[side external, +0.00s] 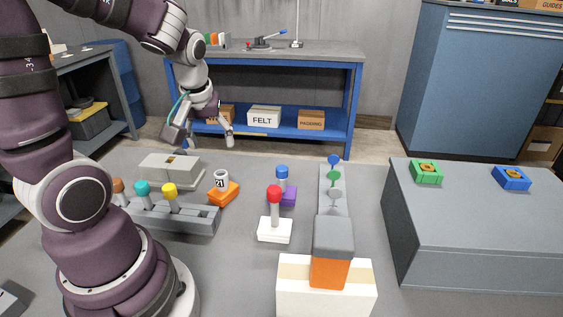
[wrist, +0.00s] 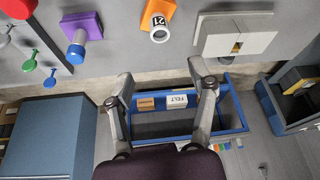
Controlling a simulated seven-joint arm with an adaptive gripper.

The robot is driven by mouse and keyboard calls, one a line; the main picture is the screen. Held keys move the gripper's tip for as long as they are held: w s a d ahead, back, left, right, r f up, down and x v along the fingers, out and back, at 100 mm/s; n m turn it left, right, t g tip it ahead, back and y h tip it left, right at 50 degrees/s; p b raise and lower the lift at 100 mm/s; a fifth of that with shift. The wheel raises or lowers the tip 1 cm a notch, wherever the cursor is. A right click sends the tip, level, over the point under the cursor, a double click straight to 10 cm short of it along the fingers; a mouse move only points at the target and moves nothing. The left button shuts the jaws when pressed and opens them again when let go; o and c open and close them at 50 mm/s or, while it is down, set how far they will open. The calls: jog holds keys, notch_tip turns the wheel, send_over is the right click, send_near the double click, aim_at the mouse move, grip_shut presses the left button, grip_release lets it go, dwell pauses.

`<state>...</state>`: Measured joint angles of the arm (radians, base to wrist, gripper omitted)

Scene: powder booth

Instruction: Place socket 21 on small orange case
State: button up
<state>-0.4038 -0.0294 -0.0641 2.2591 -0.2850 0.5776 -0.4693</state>
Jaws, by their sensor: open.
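Socket 21 (side external: 221,179) is a white cylinder with a dark opening at the top and a black "21" on its side. It appears to stand upright on the small orange case (side external: 228,196). The wrist view also shows the socket (wrist: 159,31), with the orange case (wrist: 157,9) at the top edge. My gripper (side external: 202,138) is above and behind the socket, apart from it, with its fingers spread and nothing between them. Both fingers of my gripper (wrist: 160,80) show in the wrist view, pointing up toward the socket.
A grey box (side external: 158,172) and a grey rack with coloured knobs (side external: 190,216) lie to the left. A purple case (side external: 289,197) with a blue-topped piece (side external: 282,178) and a red-knobbed piece on a white base (side external: 274,229) stand to the right. Green (side external: 426,172) and blue (side external: 513,178) cases sit farther right.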

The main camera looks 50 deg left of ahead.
jog(key=s+d+r+m+t+h, duration=0.1)
jog(key=s+d+r+m+h, duration=0.1)
jog(key=d+m, duration=0.3)
jog(key=s+d+r+m+t+h, duration=0.2)
jog(key=d+r+m, duration=0.1)
jog(key=d+m, duration=0.3)
jog(key=shift+d+r+m, duration=0.3)
jog(key=shift+d+r, duration=0.05)
jog(key=shift+d, duration=0.8)
jog(key=shift+w, duration=0.1)
